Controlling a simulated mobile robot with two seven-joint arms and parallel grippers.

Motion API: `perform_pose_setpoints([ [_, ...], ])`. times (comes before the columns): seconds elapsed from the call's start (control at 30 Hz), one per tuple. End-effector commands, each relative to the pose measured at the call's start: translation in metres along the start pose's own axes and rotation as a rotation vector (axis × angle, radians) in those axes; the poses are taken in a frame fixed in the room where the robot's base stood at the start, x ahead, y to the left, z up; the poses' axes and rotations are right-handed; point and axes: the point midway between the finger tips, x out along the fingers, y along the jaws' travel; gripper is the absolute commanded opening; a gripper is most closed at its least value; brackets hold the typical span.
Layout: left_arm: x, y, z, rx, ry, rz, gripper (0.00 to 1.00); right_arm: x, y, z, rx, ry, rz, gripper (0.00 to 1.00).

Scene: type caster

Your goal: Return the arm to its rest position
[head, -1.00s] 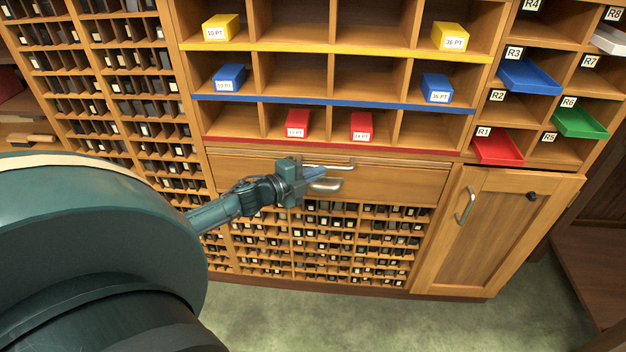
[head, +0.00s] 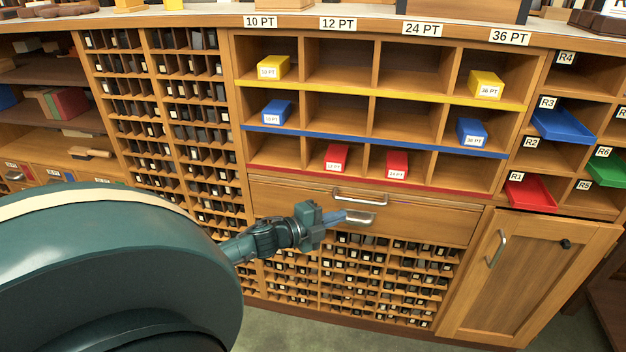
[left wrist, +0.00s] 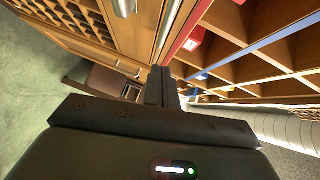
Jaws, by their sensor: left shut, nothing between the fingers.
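My left arm comes in from the left in the head view. Its gripper (head: 343,215) is shut and empty in front of the wooden drawer (head: 425,222), close to the metal drawer handle (head: 358,195). I cannot tell from the picture whether it touches the drawer front. In the left wrist view the dark fingers (left wrist: 162,86) are together with nothing between them. My right gripper is out of view.
Above the drawer are cubbies with yellow (head: 486,85), blue (head: 472,132) and red (head: 397,164) boxes. Small type compartments (head: 370,275) lie below. A cabinet door (head: 525,270) and coloured trays (head: 562,124) are at the right. Green floor (head: 300,332) is clear in front.

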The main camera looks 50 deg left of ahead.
Motion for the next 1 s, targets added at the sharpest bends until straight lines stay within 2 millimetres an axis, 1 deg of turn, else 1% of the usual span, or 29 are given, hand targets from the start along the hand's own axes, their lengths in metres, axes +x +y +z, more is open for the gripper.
perform_pose_setpoints([
  [0.03,-0.011,0.001,-0.001,-0.001,0.001,0.004,0.00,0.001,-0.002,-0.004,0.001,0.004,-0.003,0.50],
  [0.1,-0.024,0.001,-0.001,-0.002,0.000,0.004,0.00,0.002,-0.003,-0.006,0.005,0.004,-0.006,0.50],
  [0.3,-0.050,0.001,-0.001,-0.002,0.002,0.003,0.00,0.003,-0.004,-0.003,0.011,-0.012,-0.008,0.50],
  [0.5,-0.060,0.000,-0.001,0.000,0.002,0.000,0.00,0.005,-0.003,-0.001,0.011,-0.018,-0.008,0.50],
  [0.77,-0.061,-0.002,-0.002,0.000,0.002,0.000,0.00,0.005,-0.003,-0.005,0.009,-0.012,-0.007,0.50],
  [0.87,-0.064,-0.018,-0.004,0.000,0.002,0.000,0.00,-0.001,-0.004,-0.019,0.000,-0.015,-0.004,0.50],
  [0.93,-0.067,-0.039,-0.007,0.000,0.003,-0.001,0.00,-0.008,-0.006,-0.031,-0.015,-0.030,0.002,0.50],
  [0.97,-0.068,-0.049,-0.009,0.000,0.003,-0.001,0.00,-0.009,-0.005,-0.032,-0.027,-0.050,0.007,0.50],
  [1.0,-0.070,-0.064,-0.011,0.000,0.003,-0.001,0.00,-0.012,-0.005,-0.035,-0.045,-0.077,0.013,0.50],
])
